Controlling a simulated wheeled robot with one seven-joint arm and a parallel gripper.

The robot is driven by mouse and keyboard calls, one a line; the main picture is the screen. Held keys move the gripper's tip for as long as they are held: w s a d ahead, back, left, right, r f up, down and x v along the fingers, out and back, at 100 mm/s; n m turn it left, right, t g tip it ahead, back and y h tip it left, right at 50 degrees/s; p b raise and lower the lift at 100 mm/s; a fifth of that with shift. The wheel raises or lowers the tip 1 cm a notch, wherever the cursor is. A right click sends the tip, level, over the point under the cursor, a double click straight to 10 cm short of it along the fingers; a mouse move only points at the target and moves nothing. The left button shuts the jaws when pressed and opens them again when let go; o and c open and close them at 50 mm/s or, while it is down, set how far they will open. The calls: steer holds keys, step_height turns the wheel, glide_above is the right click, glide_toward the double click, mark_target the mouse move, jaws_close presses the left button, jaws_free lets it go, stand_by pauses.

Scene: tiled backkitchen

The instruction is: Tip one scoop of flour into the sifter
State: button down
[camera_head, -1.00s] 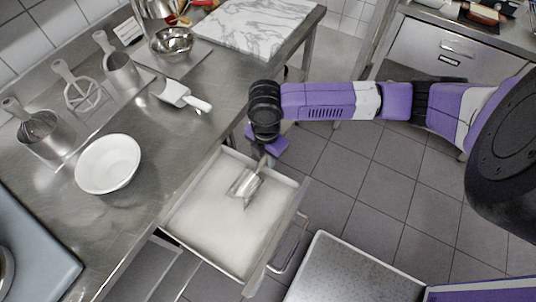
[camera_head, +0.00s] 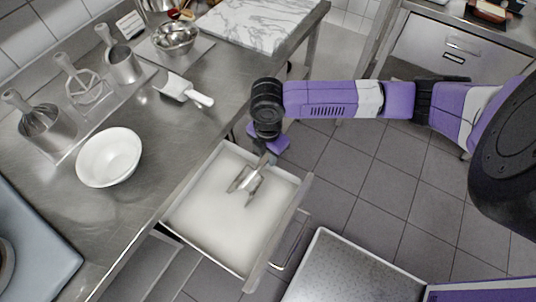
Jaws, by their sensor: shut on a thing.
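My gripper (camera_head: 266,154) is shut on the handle of a metal scoop (camera_head: 246,181). The scoop hangs over or just in the white flour (camera_head: 225,215), which fills an open drawer (camera_head: 305,190) below the counter. I cannot tell how much flour is in the scoop. On the counter to the left stand metal vessels with upright handles: one at the left (camera_head: 46,128) with wires or mesh inside, and a plain-walled one (camera_head: 122,66) further back. Between them is a handled piece with an open frame (camera_head: 85,90). I cannot tell for sure which is the sifter.
A white bowl (camera_head: 109,157) sits near the counter's front edge. A white scoop (camera_head: 184,90) lies behind it. A metal bowl (camera_head: 173,38) and marble slab (camera_head: 262,22) are further back. The drawer's walls surround the held scoop. A grey-topped surface (camera_head: 350,270) is at the bottom.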

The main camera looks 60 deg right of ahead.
mark_target(260, 164)
steer(key=shift+f, duration=0.3)
steer(key=shift+a, duration=0.2)
steer(key=shift+w+a+r, duration=0.1)
steer(key=shift+a, duration=0.25)
steer(key=shift+a, duration=0.2)
steer(key=shift+w+a+f, duration=0.1)
steer(key=shift+a+f, duration=0.15)
steer(key=shift+a, duration=0.2)
steer(key=shift+a, duration=0.1)
steer(key=shift+w+a+r+p, duration=0.1)
steer(key=shift+a+p, duration=0.35)
steer(key=shift+a, duration=0.05)
steer(key=shift+r, duration=0.2)
stand_by(0.4)
